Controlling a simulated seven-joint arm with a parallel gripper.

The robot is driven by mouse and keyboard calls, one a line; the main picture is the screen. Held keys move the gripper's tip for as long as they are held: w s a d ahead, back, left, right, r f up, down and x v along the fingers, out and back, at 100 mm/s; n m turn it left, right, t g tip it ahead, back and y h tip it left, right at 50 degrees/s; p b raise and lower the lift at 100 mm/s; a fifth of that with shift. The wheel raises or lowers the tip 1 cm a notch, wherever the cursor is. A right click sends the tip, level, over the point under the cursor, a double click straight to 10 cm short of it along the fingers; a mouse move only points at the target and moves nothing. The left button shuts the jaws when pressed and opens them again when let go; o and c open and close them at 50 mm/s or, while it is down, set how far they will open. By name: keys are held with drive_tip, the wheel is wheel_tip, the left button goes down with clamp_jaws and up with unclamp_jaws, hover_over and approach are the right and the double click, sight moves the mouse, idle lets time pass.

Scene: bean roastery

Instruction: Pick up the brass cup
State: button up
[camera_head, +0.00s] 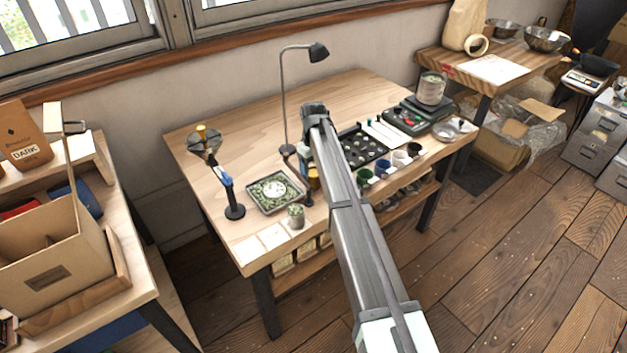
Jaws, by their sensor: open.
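A small brass-coloured object (314,179), which looks like the brass cup, stands on the wooden workbench (238,243) near its middle. My forearm covers its right side, so its full shape is hidden. My arm reaches from the bottom right up over the bench, with its far joint above the table. My gripper (306,163) hangs below that joint, close to the brass object, and is mostly hidden behind the arm. It is open, and I see nothing held in it. Whether its fingers are around or beside the brass object I cannot tell.
A square tray with green beans (272,192), a small pot (296,216) and a black stand (234,211) are left of the arm. A lamp (318,52) rises behind. A dark sample tray (362,148), several cups and a scale (405,119) are right. The bench's front left holds paper cards.

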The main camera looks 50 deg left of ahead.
drive_tip(key=shift+f, duration=2)
drive_tip(key=shift+c, duration=0.4)
drive_tip(key=c, duration=0.8)
